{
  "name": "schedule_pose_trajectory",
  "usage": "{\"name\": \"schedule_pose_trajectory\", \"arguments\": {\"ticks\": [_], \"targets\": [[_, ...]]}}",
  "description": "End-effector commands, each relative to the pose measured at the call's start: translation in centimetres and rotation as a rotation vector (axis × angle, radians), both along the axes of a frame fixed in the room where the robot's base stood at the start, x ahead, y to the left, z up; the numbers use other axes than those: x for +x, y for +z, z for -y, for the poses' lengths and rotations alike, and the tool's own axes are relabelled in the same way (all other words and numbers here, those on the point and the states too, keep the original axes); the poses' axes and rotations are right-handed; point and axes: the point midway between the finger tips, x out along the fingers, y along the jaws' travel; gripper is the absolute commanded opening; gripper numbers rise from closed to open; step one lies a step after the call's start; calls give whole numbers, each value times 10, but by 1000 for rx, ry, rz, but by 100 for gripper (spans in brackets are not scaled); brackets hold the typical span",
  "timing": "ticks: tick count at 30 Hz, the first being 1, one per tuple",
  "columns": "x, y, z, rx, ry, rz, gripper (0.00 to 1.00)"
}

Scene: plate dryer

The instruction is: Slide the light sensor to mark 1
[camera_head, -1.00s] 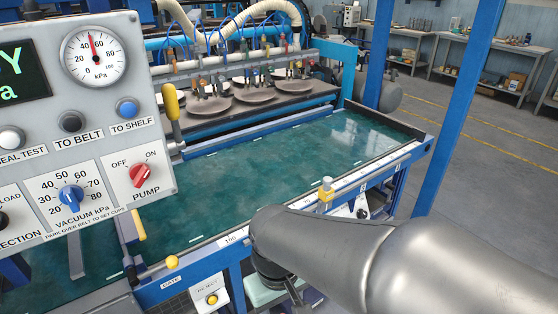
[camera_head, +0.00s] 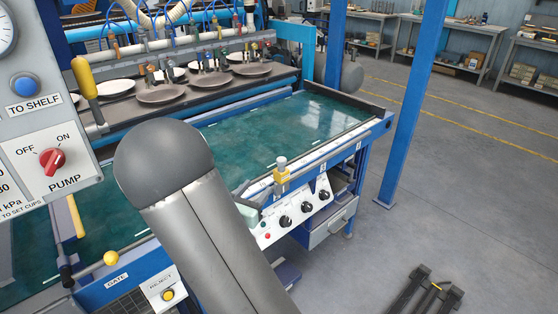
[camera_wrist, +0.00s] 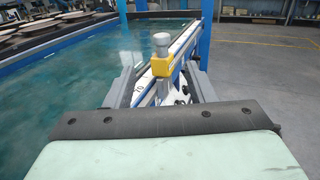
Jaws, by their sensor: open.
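The light sensor is a small yellow block with a pale grey knob on top (camera_head: 282,172). It sits on the rail (camera_head: 345,138) along the belt's front edge. In the wrist view, the sensor (camera_wrist: 162,62) stands upright at the middle. My gripper (camera_wrist: 160,71) is open, with one finger at each side of the rail. The sensor shows between and just beyond the fingertips; I cannot tell whether they touch it. In the head view, my arm hides most of the gripper.
The green belt (camera_head: 300,118) lies behind the rail. A panel of black knobs (camera_head: 295,215) hangs below it. A blue post (camera_head: 407,110) stands right of the belt end. The control box with the red pump switch (camera_head: 52,162) is at left. Open floor lies at right.

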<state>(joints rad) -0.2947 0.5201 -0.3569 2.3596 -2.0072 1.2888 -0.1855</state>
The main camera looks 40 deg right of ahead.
Motion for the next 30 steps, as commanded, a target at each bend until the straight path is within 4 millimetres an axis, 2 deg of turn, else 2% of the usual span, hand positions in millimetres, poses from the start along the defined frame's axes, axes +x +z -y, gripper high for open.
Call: {"name": "schedule_pose_trajectory", "arguments": {"ticks": [21, 25, 30], "targets": [[61, 1, 128, 3, -7, 1, 50], [69, 1, 142, 3, -6, 1, 50], [73, 0, 150, 4, -5, 0, 50]]}}
